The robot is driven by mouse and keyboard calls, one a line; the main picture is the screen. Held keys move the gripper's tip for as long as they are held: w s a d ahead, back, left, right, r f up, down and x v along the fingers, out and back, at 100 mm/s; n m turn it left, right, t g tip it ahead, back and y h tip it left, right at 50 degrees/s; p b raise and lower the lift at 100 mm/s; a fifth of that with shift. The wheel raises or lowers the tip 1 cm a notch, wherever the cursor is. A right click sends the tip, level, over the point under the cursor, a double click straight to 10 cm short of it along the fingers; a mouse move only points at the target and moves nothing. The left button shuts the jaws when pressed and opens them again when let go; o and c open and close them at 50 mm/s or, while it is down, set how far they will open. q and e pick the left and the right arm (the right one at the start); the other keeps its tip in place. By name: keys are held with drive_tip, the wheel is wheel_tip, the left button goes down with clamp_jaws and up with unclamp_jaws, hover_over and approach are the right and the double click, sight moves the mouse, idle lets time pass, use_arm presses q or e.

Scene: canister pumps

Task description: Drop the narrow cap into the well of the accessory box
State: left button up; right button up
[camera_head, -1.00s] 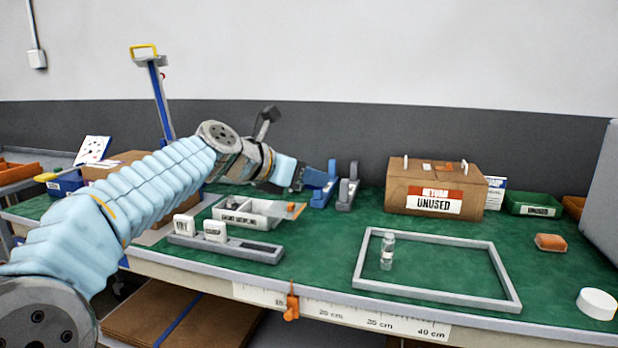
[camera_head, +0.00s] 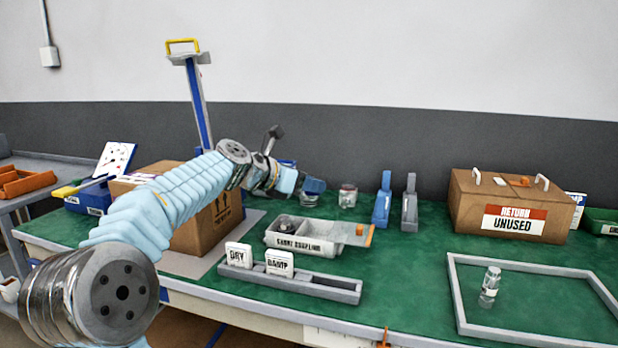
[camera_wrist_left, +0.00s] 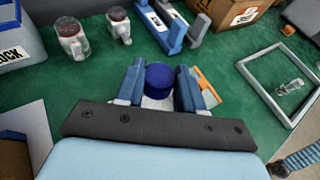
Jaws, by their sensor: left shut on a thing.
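My left gripper (camera_wrist_left: 160,90) is shut on a round dark blue cap (camera_wrist_left: 160,75), which sits between its two blue fingers in the left wrist view. In the head view the left gripper (camera_head: 312,187) is above the back of the green table, behind the white box labelled as a coupling box (camera_head: 300,245), apparently the accessory box. This box has open compartments and an orange piece at its right end. My right gripper is not in view.
Glass jars stand behind the gripper, one at its right (camera_head: 347,195). Blue (camera_head: 382,205) and grey (camera_head: 410,208) stands are further right. A grey rack with DRY and DAMP tags (camera_head: 330,288) lies in front. A grey frame (camera_head: 530,264) holds a vial (camera_head: 490,285).

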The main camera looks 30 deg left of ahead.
use_arm(q)
wheel_tip(320, 180, down, 4)
drive_tip(key=b, duration=0.2)
drive_tip(key=shift+f+b, duration=0.2)
drive_tip(key=shift+b, duration=0.1)
drive_tip(key=o, duration=1.1)
drive_tip(key=v, duration=1.4)
